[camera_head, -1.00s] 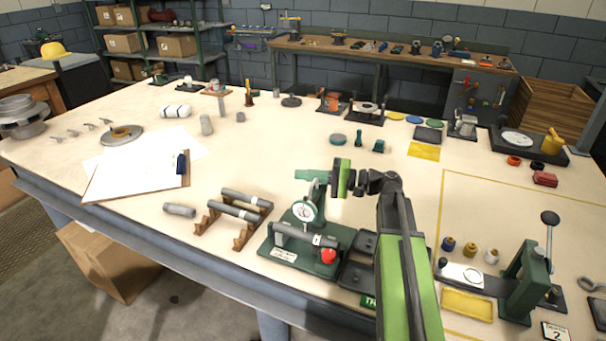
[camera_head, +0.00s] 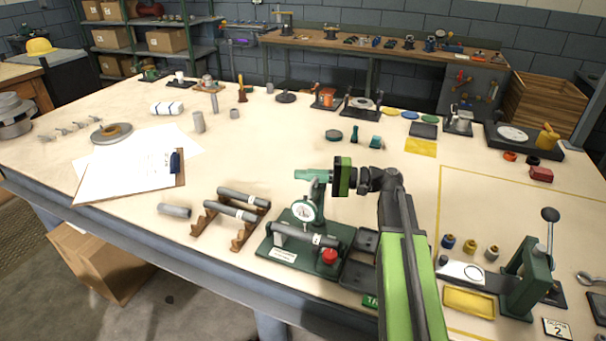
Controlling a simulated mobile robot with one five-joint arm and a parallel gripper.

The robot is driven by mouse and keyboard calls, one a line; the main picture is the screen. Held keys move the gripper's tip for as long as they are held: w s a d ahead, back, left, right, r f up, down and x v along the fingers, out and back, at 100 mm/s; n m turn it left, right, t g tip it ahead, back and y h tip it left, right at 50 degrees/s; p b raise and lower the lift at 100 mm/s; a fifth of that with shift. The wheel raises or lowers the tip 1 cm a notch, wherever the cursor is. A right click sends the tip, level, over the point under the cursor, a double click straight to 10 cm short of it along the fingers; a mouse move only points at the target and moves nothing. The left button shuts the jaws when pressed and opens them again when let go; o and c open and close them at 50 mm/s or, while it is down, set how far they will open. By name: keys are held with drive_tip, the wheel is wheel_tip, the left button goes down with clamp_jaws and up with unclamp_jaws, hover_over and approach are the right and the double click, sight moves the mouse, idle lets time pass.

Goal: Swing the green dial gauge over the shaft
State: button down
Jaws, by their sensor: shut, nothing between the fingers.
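The green dial gauge (camera_head: 304,210) has a white round face and stands on a green base fixture (camera_head: 279,253) near the front edge of the table. A grey shaft (camera_head: 305,234) lies level across supports on that fixture, with a red knob (camera_head: 329,256) at its right. The gauge face shows just above and behind the shaft in this view. My gripper (camera_head: 299,175) is shut and empty, pointing left at the top of the gauge's post. I cannot tell whether its fingers touch the gauge arm.
A wooden rack (camera_head: 236,228) with grey shafts stands left of the fixture, with a loose cylinder (camera_head: 174,210) beside it. Dark trays (camera_head: 362,241) lie to its right. A green press (camera_head: 528,266) stands at the front right.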

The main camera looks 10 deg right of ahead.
drive_tip(key=shift+s+f+n+g, duration=0.15)
drive_tip(key=shift+s+n+g, duration=0.15)
drive_tip(key=shift+s, duration=0.45)
drive_tip(key=shift+s+f+n+g, duration=0.1)
drive_tip(key=shift+s+n+g, duration=0.1)
drive_tip(key=shift+s+g, duration=0.35)
drive_tip(key=shift+s, duration=0.1)
drive_tip(key=s+d+m+t, duration=0.1)
drive_tip(key=d, duration=1.6)
drive_tip(key=shift+s+r+t, duration=0.15)
drive_tip(key=shift+s+t, duration=0.2)
drive_tip(key=shift+s, duration=0.05)
